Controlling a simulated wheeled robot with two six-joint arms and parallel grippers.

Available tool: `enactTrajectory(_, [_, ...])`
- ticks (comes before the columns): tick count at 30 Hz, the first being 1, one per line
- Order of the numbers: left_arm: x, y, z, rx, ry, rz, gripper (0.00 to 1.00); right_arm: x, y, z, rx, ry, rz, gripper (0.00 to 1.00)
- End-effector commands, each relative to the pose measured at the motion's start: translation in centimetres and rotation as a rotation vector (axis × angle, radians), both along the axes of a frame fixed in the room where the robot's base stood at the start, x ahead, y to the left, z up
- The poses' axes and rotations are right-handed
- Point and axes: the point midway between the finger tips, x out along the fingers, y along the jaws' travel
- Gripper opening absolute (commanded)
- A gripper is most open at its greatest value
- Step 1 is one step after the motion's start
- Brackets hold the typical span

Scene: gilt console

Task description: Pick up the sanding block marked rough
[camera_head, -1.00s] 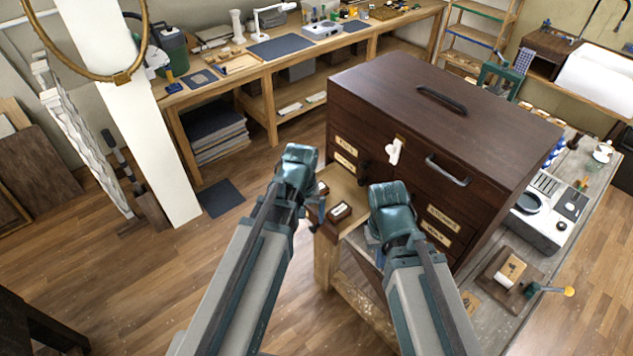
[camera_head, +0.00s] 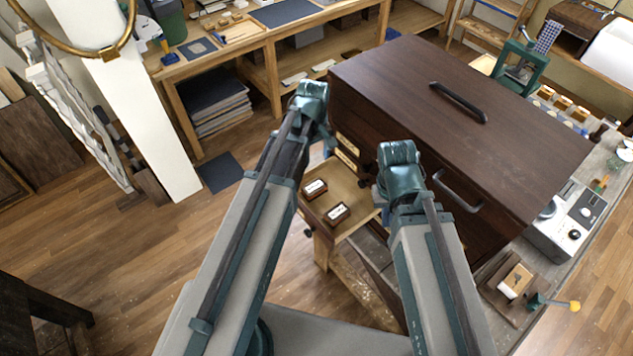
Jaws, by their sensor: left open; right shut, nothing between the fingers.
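Two small dark brown blocks with pale labels, one farther left (camera_head: 314,188) and one nearer (camera_head: 337,213), lie apart on a light wooden tray-like surface (camera_head: 350,190) that juts out like an open drawer beside the dark chest (camera_head: 450,110). The label words are too small to read, so I cannot tell which is marked rough. My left gripper (camera_head: 322,138) is open above and beyond the blocks, near the chest's left corner, its fingers largely hidden. My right gripper (camera_head: 381,196) is shut and empty, right of the nearer block, by the chest front. Neither gripper visibly touches a block.
The tall chest with its black handles (camera_head: 459,102) blocks the space behind and right. A grey workbench (camera_head: 570,200) with tools runs along its right. A long wooden bench (camera_head: 270,45) stands behind. Wooden floor (camera_head: 120,260) is open at left.

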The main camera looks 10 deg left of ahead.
Motion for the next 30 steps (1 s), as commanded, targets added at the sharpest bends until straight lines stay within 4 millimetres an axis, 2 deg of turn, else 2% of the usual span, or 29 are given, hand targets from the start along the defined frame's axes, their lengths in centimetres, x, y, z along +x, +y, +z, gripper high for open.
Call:
enactTrajectory(8, [0.0, 0.0, -1.6, 0.0, 0.0, -0.002, 1.0, 0.0, 0.0, -1.6, -0.001, 0.0, 0.007, 0.0])
enactTrajectory(22, [0.0, 0.0, -7.9, 0.0, 0.0, -0.002, 1.0, 0.1, -0.1, -7.9, -0.002, 0.0, 0.036, 0.0])
enactTrajectory(25, [0.0, 0.0, -8.7, 0.0, 0.0, -0.002, 1.0, 0.1, -0.1, -8.7, -0.002, 0.0, 0.036, 0.0])
enactTrajectory(30, [0.0, 0.0, -8.7, 0.0, 0.0, -0.002, 1.0, 0.1, -0.1, -8.7, -0.002, 0.0, 0.036, 0.0])
